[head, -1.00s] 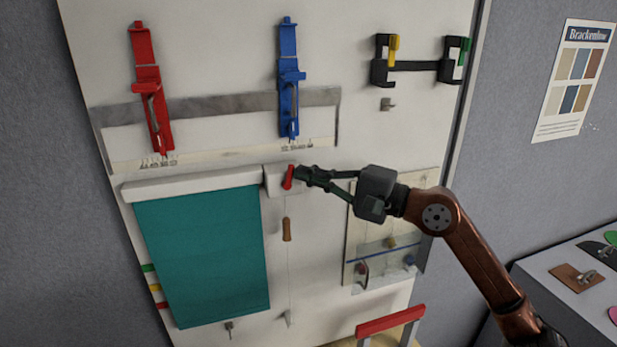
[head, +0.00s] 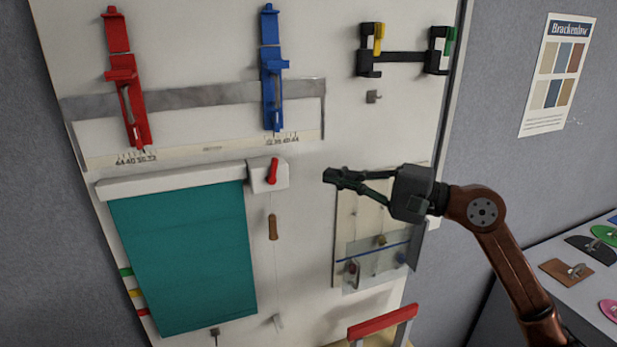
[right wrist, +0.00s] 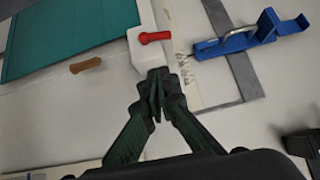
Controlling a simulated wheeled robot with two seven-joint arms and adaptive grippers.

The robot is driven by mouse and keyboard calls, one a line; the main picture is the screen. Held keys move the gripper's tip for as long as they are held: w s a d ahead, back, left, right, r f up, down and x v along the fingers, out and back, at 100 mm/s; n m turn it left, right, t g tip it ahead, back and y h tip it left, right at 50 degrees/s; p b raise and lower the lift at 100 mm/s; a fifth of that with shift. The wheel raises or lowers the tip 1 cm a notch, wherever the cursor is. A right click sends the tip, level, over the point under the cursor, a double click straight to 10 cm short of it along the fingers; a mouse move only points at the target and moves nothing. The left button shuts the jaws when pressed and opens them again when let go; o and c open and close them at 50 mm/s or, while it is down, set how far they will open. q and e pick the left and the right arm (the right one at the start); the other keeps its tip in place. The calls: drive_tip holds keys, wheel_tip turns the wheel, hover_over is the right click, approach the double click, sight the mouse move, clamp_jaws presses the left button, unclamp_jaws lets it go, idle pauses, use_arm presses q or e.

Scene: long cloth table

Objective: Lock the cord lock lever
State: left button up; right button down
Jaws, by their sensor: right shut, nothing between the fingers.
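The cord lock lever (head: 272,170) is a small red handle on a white housing (head: 261,184) at the right end of the blind's white headrail. It stands nearly upright, tilted slightly, in the head view. In the right wrist view the lever (right wrist: 156,37) lies across the white housing (right wrist: 143,52). My right gripper (head: 328,176) is shut and empty, to the right of the lever and apart from it in the head view. In the right wrist view its fingertips (right wrist: 158,75) are together near the housing. My left gripper is not in view.
A teal blind (head: 185,260) hangs below the headrail. A cord with a brown wooden toggle (head: 273,227) hangs under the housing. Red (head: 127,85) and blue (head: 271,75) clamps are above. A clear panel (head: 380,258) is at lower right, behind my right gripper.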

drive_tip(key=v, duration=0.4)
drive_tip(key=shift+s+d+f+b, duration=0.1)
drive_tip(key=shift+d+f+b, duration=0.05)
drive_tip(key=shift+f+b, duration=0.15)
